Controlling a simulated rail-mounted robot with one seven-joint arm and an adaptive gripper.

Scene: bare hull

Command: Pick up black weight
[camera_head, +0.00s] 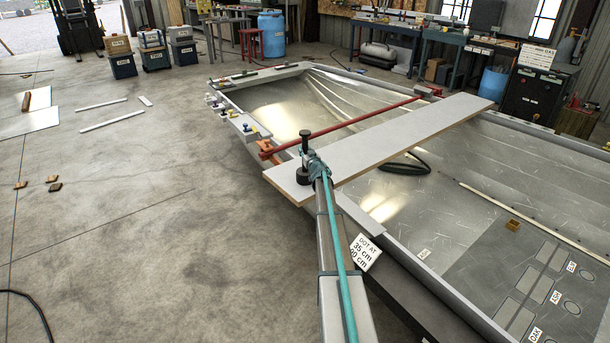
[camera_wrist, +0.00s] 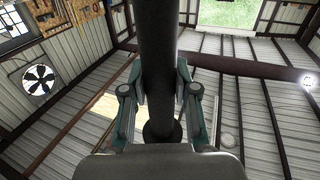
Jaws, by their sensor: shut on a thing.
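The black weight (camera_head: 304,147) is upright, with a narrow dark shaft and a wider round base, at the near left end of the pale board. My teal gripper (camera_head: 314,163) reaches it from the front right and is shut around its shaft. In the wrist view the dark shaft (camera_wrist: 158,65) runs upright between the two fingers of my gripper (camera_wrist: 159,100). A round dark part shows low between the fingers. Whether the base touches the board or hangs just above it, I cannot tell.
The pale board (camera_head: 410,143) lies across the open metal hull (camera_head: 270,103). A red bar (camera_head: 345,125) crosses behind it. Small items stand on the hull's left edge (camera_head: 238,120). A black loop (camera_head: 405,165) lies inside the hull. The floor at left is mostly clear.

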